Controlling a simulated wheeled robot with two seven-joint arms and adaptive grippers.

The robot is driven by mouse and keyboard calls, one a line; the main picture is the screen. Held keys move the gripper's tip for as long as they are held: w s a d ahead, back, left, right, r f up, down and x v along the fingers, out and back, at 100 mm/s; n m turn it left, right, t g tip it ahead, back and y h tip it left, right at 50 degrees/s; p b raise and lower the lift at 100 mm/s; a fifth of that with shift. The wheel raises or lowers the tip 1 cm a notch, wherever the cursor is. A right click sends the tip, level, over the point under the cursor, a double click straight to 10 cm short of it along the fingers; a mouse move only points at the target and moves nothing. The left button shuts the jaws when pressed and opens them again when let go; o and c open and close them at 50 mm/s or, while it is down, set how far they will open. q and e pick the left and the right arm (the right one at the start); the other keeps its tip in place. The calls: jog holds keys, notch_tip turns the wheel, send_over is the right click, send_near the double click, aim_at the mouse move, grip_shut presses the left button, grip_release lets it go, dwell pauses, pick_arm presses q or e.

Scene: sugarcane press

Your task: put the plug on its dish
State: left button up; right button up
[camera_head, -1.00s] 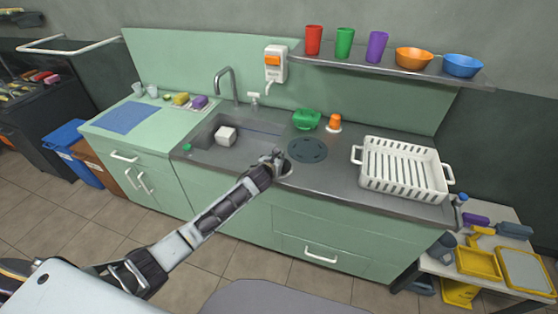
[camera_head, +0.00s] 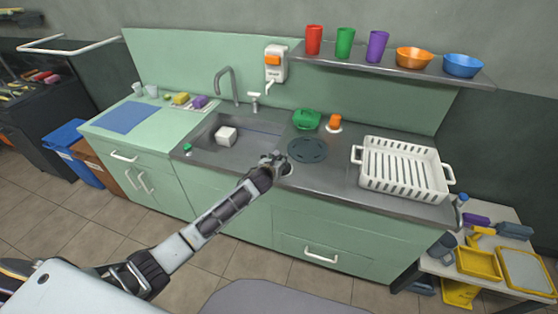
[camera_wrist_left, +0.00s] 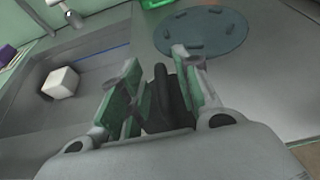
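My left gripper (camera_head: 279,160) is low over the front strip of the counter, left of a dark round disc. In the left wrist view its fingers (camera_wrist_left: 160,72) stand apart, with a dark shape between them; I cannot tell whether that is a held plug or part of the gripper. A small pale round piece (camera_head: 288,172), possibly the dish, shows partly beside the fingertips and is otherwise hidden by them. A small green knob-like thing (camera_head: 187,147) sits at the sink's left edge; I cannot tell whether it is the plug. My right gripper is out of view.
The sink (camera_head: 252,134) holds a white block (camera_head: 225,136). The dark disc (camera_head: 307,150) lies flat on the counter. Behind it are a green bowl-like thing (camera_head: 306,119) and an orange cup (camera_head: 335,121) on a white base. A white rack (camera_head: 408,190) stands at right.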

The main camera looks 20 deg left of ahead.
pick_arm(q)
jog(key=shift+s+r, duration=0.15)
jog(key=v, duration=1.1)
jog(key=shift+s+r+p, duration=0.2)
jog(key=shift+s+p, duration=0.1)
jog(key=shift+p, duration=0.05)
jog(key=shift+f, duration=0.15)
dwell(0.8)
